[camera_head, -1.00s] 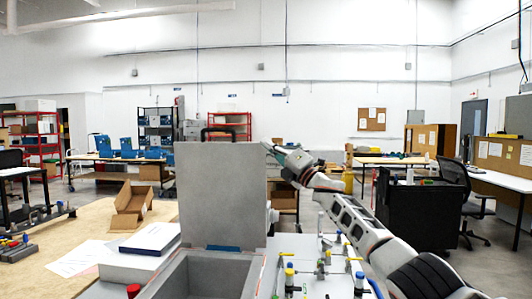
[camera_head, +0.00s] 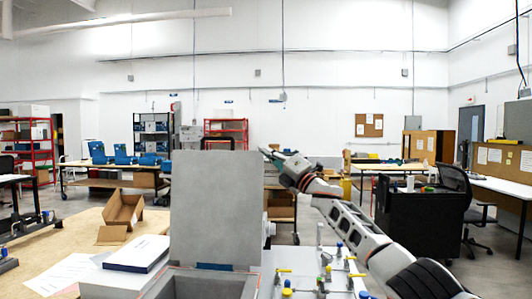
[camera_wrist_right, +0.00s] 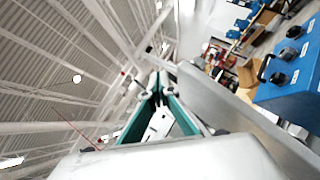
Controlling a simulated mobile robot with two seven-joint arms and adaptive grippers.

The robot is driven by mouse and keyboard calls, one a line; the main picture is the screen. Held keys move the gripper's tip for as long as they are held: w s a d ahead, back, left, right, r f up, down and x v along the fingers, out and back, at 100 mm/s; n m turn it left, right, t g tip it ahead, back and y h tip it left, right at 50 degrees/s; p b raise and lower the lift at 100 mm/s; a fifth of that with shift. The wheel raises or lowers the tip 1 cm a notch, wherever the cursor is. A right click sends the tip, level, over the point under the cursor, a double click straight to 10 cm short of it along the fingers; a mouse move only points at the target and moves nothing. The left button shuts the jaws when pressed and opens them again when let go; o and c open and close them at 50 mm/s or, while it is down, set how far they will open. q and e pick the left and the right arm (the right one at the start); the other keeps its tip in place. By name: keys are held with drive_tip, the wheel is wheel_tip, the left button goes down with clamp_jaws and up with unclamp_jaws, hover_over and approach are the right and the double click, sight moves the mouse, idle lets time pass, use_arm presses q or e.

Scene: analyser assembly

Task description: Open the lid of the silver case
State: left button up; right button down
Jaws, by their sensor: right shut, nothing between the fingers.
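The silver case (camera_head: 200,288) stands at the bottom of the head view, its front cut off by the frame edge. Its grey lid (camera_head: 215,205) stands open and about upright at the back of the case. My right gripper (camera_head: 266,151) is beside the lid's upper right corner, shut and empty, its tips close to the lid's edge. Whether they touch it I cannot tell. In the right wrist view the teal-padded fingers (camera_wrist_right: 158,92) show beside a grey panel (camera_wrist_right: 235,108), apparently the lid. My left gripper is out of view.
Right of the case, a pale work surface carries several small yellow- and blue-capped parts (camera_head: 325,268). Left are a white box (camera_head: 138,252) and an open cardboard box (camera_head: 122,212) on a wooden table. A blue unit with dark knobs (camera_wrist_right: 290,75) shows in the wrist view.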

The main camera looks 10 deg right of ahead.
drive_tip(key=v, duration=1.2)
idle(0.5)
